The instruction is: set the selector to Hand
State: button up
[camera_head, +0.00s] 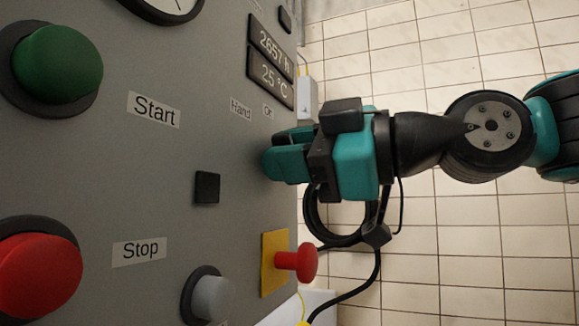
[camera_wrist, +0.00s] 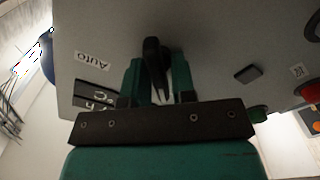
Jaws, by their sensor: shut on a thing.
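The selector (camera_wrist: 151,52) is a black knob on the grey control panel (camera_wrist: 215,50). In the wrist view it stands between the two teal fingers of my gripper (camera_wrist: 156,72), which are shut on it. In the head view my gripper (camera_head: 274,160) reaches the panel from the right, below the "Hand" label (camera_head: 240,108) and the "Off" label (camera_head: 267,111), and hides the selector. An "Auto" label (camera_wrist: 93,58) shows upside down left of the fingers in the wrist view. I cannot tell which label the knob points to.
A green Start button (camera_head: 60,62) and a red Stop button (camera_head: 38,274) stick out at the left. A red mushroom button (camera_head: 305,263) on a yellow plate and a grey round button (camera_head: 212,298) are below my gripper. A display (camera_head: 271,62) is above. Tiled surface lies beyond the panel's right edge.

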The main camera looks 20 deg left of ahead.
dwell(0.3)
jog(key=o, duration=0.7)
